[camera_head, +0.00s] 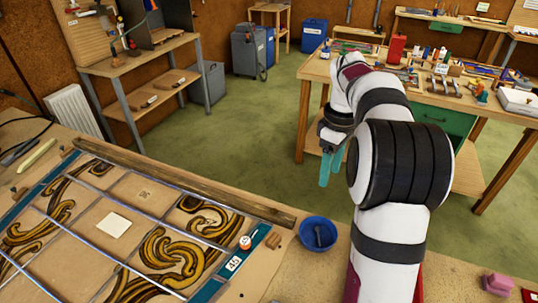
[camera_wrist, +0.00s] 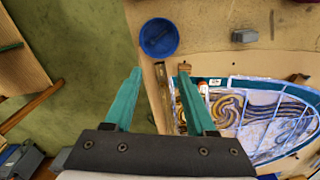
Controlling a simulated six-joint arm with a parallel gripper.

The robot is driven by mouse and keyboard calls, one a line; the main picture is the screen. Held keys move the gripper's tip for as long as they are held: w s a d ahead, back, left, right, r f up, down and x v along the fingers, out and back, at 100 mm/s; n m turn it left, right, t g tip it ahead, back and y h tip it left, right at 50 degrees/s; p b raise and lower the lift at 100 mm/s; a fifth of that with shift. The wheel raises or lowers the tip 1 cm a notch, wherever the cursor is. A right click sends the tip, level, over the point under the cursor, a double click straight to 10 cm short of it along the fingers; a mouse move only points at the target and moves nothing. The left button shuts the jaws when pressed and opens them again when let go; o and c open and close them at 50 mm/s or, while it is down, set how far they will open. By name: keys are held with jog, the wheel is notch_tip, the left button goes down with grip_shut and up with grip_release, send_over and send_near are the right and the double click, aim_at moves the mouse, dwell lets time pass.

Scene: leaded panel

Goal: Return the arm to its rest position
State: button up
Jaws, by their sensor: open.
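My gripper (camera_head: 328,165) is at the end of my white and black arm, past the far edge of the near bench and above the green floor in the head view. Its two teal fingers are apart with nothing between them in the wrist view (camera_wrist: 157,85). The leaded panel (camera_head: 120,228) lies on the near bench at the left, with swirling amber glass pieces between grey lead strips. It also shows at the right of the wrist view (camera_wrist: 262,122).
A blue bowl (camera_head: 318,234) with something dark in it stands near the bench edge, right of the panel. A wooden batten (camera_head: 190,187) runs along the panel's far side. A second workbench (camera_head: 460,100) with tools and a red container (camera_head: 396,48) stands behind my arm.

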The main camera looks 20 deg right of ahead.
jog(key=s+a+r+m+y, duration=0.1)
jog(key=s+a+m, duration=0.3)
jog(key=s+a, duration=0.5)
jog(key=s+a+m, duration=0.3)
jog(key=s+a, duration=0.4)
jog(key=a, duration=0.4)
jog(key=s+a+f+m, duration=0.4)
jog(key=s+a, duration=0.1)
jog(key=s, duration=0.5)
jog(key=shift+m+y, duration=0.3)
jog(key=shift+y, duration=0.1)
